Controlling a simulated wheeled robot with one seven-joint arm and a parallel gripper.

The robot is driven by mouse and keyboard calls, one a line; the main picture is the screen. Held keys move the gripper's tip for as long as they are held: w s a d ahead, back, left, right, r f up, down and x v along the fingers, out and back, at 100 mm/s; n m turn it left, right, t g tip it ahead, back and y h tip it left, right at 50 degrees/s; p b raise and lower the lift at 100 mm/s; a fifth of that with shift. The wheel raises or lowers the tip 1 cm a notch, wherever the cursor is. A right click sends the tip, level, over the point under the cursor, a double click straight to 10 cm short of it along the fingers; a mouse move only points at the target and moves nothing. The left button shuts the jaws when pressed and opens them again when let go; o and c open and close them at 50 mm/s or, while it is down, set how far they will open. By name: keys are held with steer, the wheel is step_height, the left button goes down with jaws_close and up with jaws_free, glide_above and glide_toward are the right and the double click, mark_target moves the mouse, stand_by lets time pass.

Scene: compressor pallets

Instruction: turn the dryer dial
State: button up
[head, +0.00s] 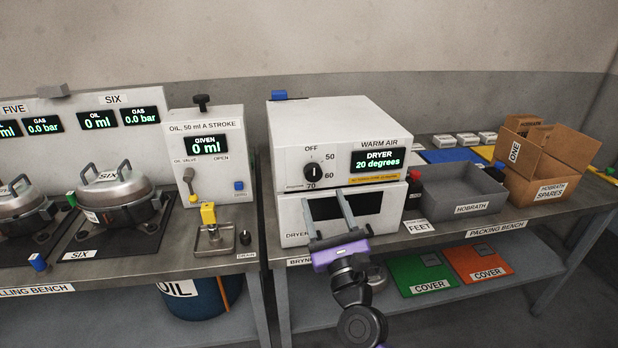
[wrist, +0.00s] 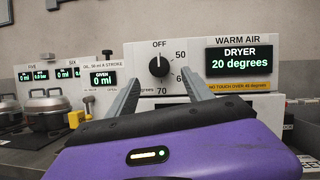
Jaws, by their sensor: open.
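The dryer (head: 335,130) is a white box marked WARM AIR, standing on the bench. Its black dial (head: 311,172) is on the left of the front panel, with marks OFF, 50, 60 and 70 around it. In the wrist view the dial (wrist: 159,66) shows its white pointer line upward, toward OFF. The dryer display (head: 378,159) reads 20 degrees. My gripper (head: 328,202) is open and empty, in front of the dryer and lower than the dial in the head view. In the wrist view its two fingers (wrist: 159,92) stand apart to either side of the dial, without visible contact.
A dark window (head: 343,206) is below the dial. A grey HOBRATH bin (head: 470,208) and cardboard boxes (head: 545,165) stand to the right. The oil unit (head: 208,150) and lidded pots (head: 118,190) are to the left. A yellow strip (head: 375,179) warns against touching.

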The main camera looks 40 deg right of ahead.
mark_target(314, 176)
steer(key=p+x, duration=0.2)
steer(key=x, duration=0.5)
steer(key=shift+w+d+r, duration=0.1)
steer(key=shift+w, duration=0.1)
steer(key=shift+c, duration=0.5)
jaws_close()
